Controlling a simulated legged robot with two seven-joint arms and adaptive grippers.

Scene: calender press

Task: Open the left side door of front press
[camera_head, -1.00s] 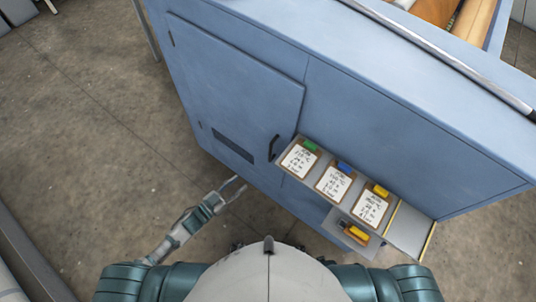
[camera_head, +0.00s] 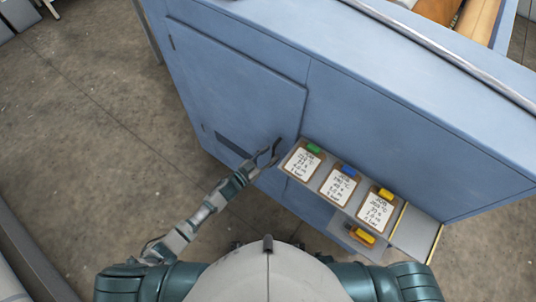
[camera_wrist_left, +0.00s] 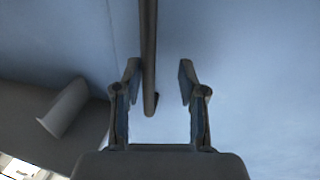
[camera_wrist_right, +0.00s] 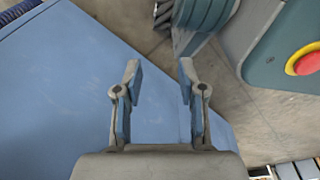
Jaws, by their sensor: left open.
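The blue side door (camera_head: 235,85) of the press sits closed, flush in the blue cabinet wall. Its dark handle (camera_head: 277,146) is at the door's lower right edge, partly covered by my left gripper (camera_head: 266,155). In the left wrist view the handle (camera_wrist_left: 149,50) is an upright bar whose lower end lies between the fingers of my open left gripper (camera_wrist_left: 158,82), nearer the left finger. I cannot tell whether they touch. My right gripper (camera_wrist_right: 159,78) is open and empty in its wrist view, in front of a blue panel (camera_wrist_right: 65,85).
A grey shelf (camera_head: 412,228) with several labelled clipboards (camera_head: 340,184) juts out just right of the handle. A yellow-handled item (camera_head: 361,235) lies below it. A red button (camera_wrist_right: 308,64) shows in the right wrist view. The floor left of the door is clear.

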